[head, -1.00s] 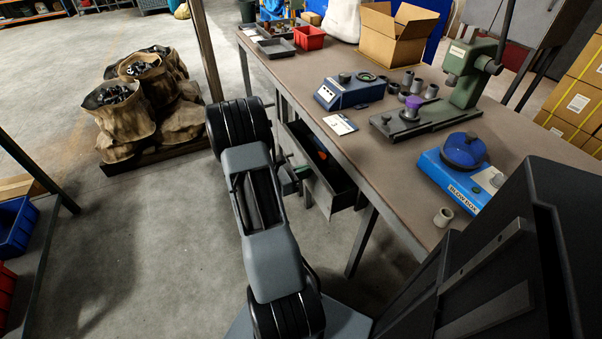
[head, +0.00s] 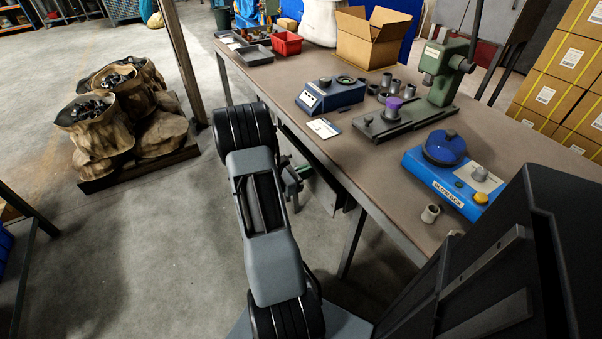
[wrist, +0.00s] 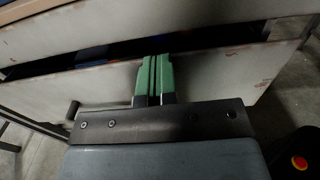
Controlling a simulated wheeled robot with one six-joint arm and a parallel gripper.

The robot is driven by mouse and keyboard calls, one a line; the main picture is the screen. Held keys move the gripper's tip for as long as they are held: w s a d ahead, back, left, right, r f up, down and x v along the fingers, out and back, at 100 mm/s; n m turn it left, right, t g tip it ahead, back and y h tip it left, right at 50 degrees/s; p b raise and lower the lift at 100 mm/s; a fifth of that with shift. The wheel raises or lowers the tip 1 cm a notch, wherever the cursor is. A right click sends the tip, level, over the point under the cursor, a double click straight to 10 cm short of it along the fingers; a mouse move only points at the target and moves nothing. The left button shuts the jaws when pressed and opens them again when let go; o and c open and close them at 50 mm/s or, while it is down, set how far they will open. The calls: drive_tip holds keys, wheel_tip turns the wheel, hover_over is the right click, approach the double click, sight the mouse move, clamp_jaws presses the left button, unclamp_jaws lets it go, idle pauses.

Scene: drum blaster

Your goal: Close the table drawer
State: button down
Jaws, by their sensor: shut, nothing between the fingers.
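The table drawer (head: 328,192) sits under the worktable (head: 262,88), beside my arm. In the head view only a small part of it sticks out below the tabletop edge. In the wrist view its pale grey front panel (wrist: 215,80) spans the picture, with a narrow dark gap above it and a bit of blue inside. My gripper (wrist: 154,78) has green fingers pressed together, empty, pointing at the drawer front. They overlap its upper part, but I cannot tell whether they touch. In the head view my gripper (head: 296,178) is partly hidden by my arm.
A blue blow box (head: 455,175), a green press (head: 440,75), a blue scale (head: 330,95) and an open carton (head: 370,38) stand on the tabletop. A table leg (head: 352,240) stands near the drawer. Sacks (head: 110,120) sit on a pallet at left; the floor between is clear.

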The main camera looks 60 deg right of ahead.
drive_tip(key=p+v, duration=0.2)
drive_tip(key=v, duration=1.1)
drive_tip(key=n+p, duration=0.3)
drive_tip(key=n, duration=1.5)
approach(295, 151)
drive_tip(key=b+x, duration=0.2)
drive_tip(key=x, duration=0.5)
drive_tip(key=shift+s+d, duration=0.15)
drive_tip(key=shift+s, duration=0.1)
